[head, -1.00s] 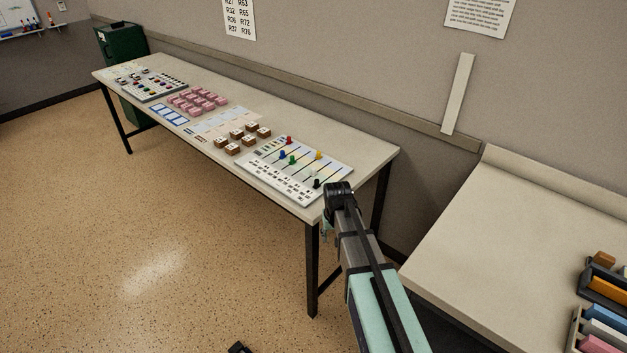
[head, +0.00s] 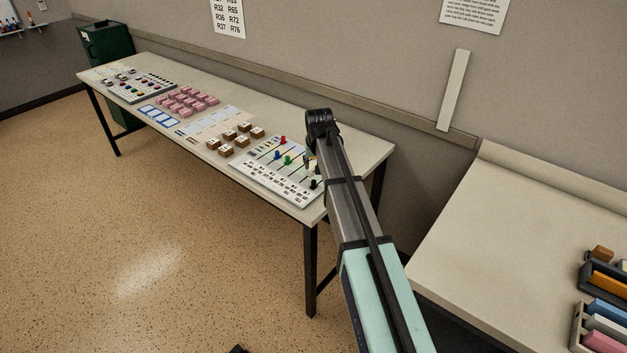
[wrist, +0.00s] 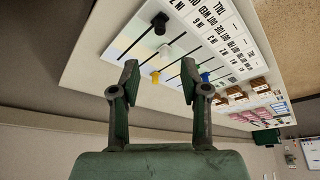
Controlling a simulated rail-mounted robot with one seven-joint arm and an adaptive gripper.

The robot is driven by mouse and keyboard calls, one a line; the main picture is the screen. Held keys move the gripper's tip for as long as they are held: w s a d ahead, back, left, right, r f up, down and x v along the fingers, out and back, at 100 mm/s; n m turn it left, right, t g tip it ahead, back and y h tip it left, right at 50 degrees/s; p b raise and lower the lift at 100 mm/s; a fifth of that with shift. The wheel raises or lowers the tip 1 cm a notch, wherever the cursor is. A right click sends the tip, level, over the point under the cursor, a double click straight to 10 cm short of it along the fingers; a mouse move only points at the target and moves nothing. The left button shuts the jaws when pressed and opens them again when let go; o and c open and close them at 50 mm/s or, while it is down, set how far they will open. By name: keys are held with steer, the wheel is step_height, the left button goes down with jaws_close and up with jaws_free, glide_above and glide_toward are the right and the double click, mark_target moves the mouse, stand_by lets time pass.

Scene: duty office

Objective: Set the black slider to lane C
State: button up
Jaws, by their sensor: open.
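The white slider board (head: 297,201) lies at the near right end of the long table. Its black slider (head: 313,184) is at the front right of the board in the head view, and it shows near the top of the wrist view (wrist: 160,23). My gripper (wrist: 160,68) is open and empty above the board, its fingers spread over the slots. The black slider is beyond the fingertips, apart from them. A yellow slider (wrist: 155,77) shows between the fingers. In the head view my arm hides most of the gripper and part of the board. Lane letters are not readable.
Blue (head: 277,155), green (head: 287,160) and red (head: 283,140) sliders stand on the same board. Brown blocks (head: 227,151) and pink blocks (head: 187,102) lie farther left on the table. The wall runs close behind the table. A side counter (head: 520,230) stands at the right.

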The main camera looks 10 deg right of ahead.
mark_target(314, 181)
steer(key=p+x, duration=0.3)
steer(key=x, duration=1)
steer(key=shift+f, duration=0.3)
jaws_close()
